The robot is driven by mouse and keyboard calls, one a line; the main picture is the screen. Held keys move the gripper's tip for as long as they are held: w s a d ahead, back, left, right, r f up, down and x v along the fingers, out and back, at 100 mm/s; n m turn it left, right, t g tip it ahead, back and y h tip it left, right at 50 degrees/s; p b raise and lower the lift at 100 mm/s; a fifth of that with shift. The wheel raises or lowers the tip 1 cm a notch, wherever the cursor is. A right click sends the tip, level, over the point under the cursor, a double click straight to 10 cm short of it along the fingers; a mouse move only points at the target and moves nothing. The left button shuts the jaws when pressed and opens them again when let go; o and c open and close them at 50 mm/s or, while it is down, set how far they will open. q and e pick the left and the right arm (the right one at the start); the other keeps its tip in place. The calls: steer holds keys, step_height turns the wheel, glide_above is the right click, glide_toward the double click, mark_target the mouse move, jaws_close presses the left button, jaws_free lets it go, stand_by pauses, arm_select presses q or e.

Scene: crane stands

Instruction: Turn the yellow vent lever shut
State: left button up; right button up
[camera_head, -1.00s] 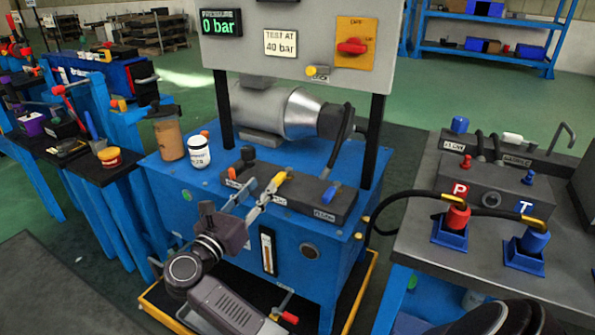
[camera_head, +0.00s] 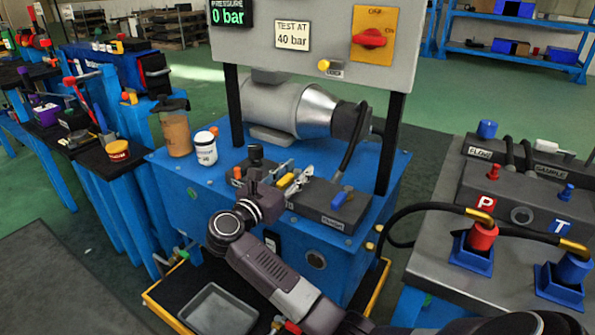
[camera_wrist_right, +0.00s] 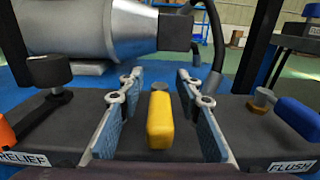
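The yellow vent lever (camera_head: 287,180) stands on the dark valve block (camera_head: 325,207) of the blue test bench, between the relief and flush controls. In the right wrist view the lever (camera_wrist_right: 160,120) points toward the camera. My right gripper (camera_head: 291,177) is over the block. In its wrist view the open fingers (camera_wrist_right: 160,80) stand on either side of the lever, with a visible gap on both sides, so they do not grip it. The lever's label is hidden. My left gripper is not in view.
A black relief knob (camera_wrist_right: 49,72) is left of the fingers and a blue flush lever (camera_wrist_right: 298,118) right. A silver motor (camera_head: 290,105) and hose are behind. The panel (camera_head: 320,70) stands above, reading 0 bar. A cup and brown canister stand left.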

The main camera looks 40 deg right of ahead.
steer(key=shift+w+d, duration=0.15)
steer(key=shift+d, duration=0.15)
jaws_close()
stand_by(0.3)
